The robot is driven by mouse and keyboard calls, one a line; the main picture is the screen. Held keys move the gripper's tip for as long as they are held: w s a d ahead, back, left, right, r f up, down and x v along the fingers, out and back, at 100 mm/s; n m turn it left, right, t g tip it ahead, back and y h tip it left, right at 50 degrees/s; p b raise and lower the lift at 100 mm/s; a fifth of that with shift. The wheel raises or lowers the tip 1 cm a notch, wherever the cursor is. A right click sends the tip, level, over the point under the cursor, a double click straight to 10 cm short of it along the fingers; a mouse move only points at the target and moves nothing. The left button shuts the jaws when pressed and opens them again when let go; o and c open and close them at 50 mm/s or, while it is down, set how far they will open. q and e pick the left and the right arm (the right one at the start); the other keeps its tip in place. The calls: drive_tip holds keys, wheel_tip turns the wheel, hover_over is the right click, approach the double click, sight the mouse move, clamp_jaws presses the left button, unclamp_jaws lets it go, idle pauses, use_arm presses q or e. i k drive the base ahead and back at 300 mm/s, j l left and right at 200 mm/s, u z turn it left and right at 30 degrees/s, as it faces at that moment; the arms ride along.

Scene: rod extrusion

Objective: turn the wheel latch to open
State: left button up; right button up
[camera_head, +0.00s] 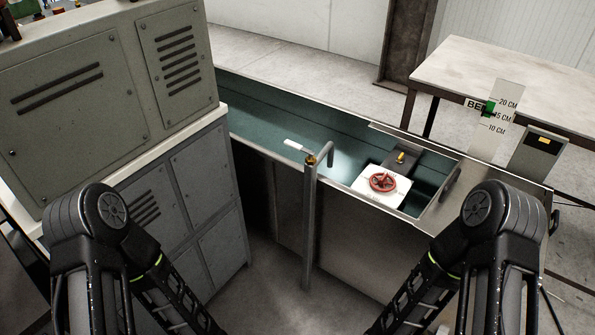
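The wheel latch is a small red handwheel (383,181) on a white square plate (366,190), inside the right end of the long metal trough. My two black arms come in at the lower left and lower right of the head view. Both run down out of the bottom of the picture, so neither gripper shows. No part of my arms covers the red wheel, and nothing touches it. I cannot tell from this view how far the wheel is turned.
A teal-lined trough (262,110) runs across the middle. A vertical post (310,225) with a bent pipe stands at its front edge. Grey cabinets (75,95) fill the left. A marked scale board (499,115), a small box (538,150) and a table (500,75) are at right.

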sight(400, 159)
drive_tip(key=z, duration=2.15)
drive_tip(key=j, duration=1.55)
